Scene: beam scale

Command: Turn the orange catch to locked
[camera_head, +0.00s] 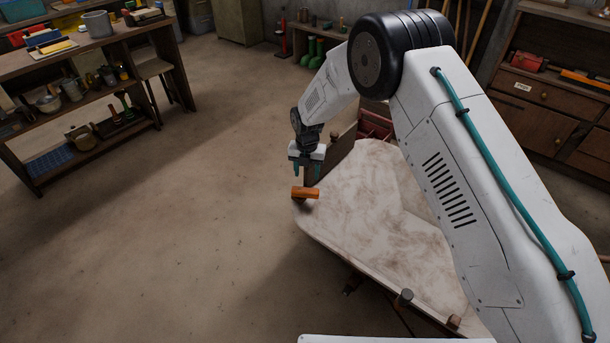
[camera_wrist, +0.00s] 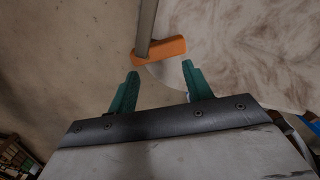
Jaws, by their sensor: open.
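The orange catch (camera_head: 305,192) is a short bar at the left corner of a pale, mottled board (camera_head: 345,235). In the wrist view the orange catch (camera_wrist: 172,47) lies just beyond my fingertips, slightly tilted, at the rounded edge of the pale board (camera_wrist: 235,45). A grey-brown post (camera_wrist: 147,22) crosses its left part in that view. My gripper (camera_head: 306,172) hangs just above the catch in the head view. Its two teal fingers are apart with nothing between them; it also shows in the wrist view (camera_wrist: 159,72). Any lock marking cannot be made out.
A dark upright panel (camera_head: 328,155) stands beside my gripper at the board's back edge. The floor (camera_head: 200,200) left of the board is clear. A shelf bench (camera_head: 85,90) with tools stands at far left.

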